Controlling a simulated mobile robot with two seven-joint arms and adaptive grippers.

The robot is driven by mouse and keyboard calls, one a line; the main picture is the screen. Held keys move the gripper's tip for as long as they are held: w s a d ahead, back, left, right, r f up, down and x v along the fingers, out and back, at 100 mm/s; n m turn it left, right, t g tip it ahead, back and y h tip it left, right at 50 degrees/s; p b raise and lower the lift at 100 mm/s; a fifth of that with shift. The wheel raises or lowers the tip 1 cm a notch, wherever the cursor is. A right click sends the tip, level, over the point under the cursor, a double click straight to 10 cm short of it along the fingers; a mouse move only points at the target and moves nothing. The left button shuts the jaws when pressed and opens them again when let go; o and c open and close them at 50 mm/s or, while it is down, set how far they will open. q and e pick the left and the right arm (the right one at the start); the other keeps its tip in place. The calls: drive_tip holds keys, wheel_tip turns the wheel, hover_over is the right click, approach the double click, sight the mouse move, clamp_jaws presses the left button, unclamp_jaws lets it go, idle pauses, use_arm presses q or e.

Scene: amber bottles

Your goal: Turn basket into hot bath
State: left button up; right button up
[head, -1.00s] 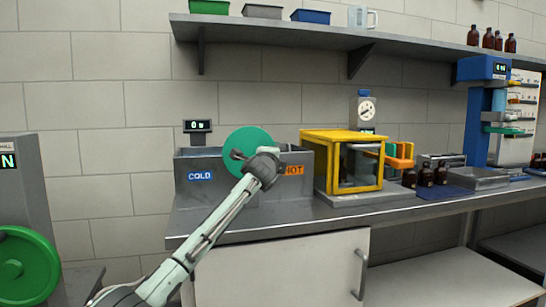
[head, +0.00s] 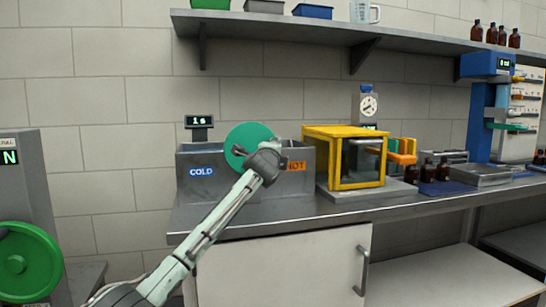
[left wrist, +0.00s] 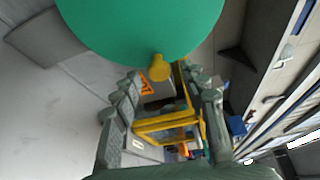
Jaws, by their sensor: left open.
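A grey double bath (head: 225,187) stands on the bench, with a blue COLD label (head: 201,172) on its left part and an orange HOT label (head: 296,166) on its right part. A green disc (head: 245,140) stands upright over its middle. My left gripper (head: 262,160) is in front of the disc. In the left wrist view the disc (left wrist: 140,25) fills the top, and a yellow knob (left wrist: 158,68) lies between the spread fingers of my left gripper (left wrist: 162,88). No basket can be made out; the bath's inside is hidden. My right gripper is out of view.
A small display (head: 199,121) stands behind the bath. A yellow-framed case (head: 345,158) is close on its right, with amber bottles (head: 428,171) farther right. A larger green wheel (head: 25,262) is at lower left. A shelf (head: 330,30) runs above.

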use_arm(q)
drive_tip(key=s, duration=1.1)
drive_tip(key=shift+s+a+r, duration=0.2)
drive_tip(key=shift+s+a, duration=0.1)
drive_tip(key=shift+a, duration=0.15)
